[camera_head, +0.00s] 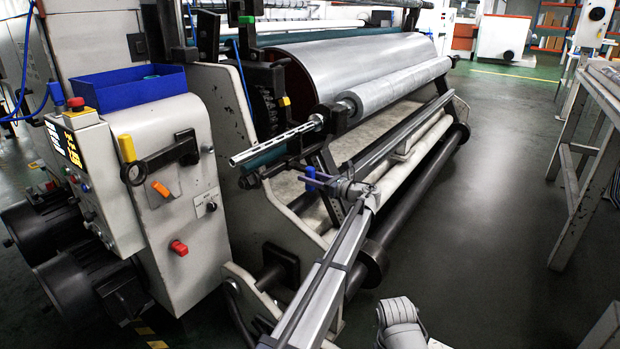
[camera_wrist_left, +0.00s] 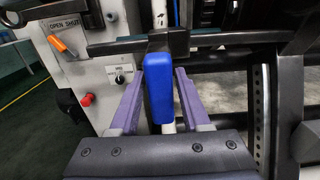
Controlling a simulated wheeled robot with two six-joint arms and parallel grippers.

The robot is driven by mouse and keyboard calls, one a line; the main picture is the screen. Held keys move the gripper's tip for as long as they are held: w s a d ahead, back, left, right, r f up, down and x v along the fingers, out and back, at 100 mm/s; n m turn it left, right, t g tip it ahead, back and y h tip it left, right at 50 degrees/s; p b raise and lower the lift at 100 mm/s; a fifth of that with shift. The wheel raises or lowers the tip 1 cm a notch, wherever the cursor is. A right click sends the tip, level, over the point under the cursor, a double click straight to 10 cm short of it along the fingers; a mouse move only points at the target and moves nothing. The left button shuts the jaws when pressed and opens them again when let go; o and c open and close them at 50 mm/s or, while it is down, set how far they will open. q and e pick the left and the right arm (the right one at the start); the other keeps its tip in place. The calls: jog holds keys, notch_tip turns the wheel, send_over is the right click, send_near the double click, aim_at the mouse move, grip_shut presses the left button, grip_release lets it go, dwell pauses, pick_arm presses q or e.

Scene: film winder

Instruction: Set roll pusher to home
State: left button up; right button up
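A blue handle (camera_head: 310,178) stands at the near end of the film winder (camera_head: 270,205), just below the silver shaft of the front roll. It also shows upright in the middle of the left wrist view (camera_wrist_left: 158,92). My left gripper (camera_head: 318,183) is at this handle. In the wrist view its two purple fingers (camera_wrist_left: 160,76) stand on either side of the handle, apart from each other, with slim gaps beside it. Contact with the handle cannot be made out. No separate part is clearly marked as the roll pusher. My right gripper does not show.
The control cabinet (camera_head: 150,190) carries an orange OPEN/SHUT switch (camera_wrist_left: 62,47), a red knob (camera_head: 179,248) and a small black knob (camera_head: 211,207). A large film roll (camera_head: 345,65) lies behind the silver shaft (camera_head: 275,143).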

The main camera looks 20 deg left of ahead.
pick_arm(q)
grip_shut()
dwell(1.1)
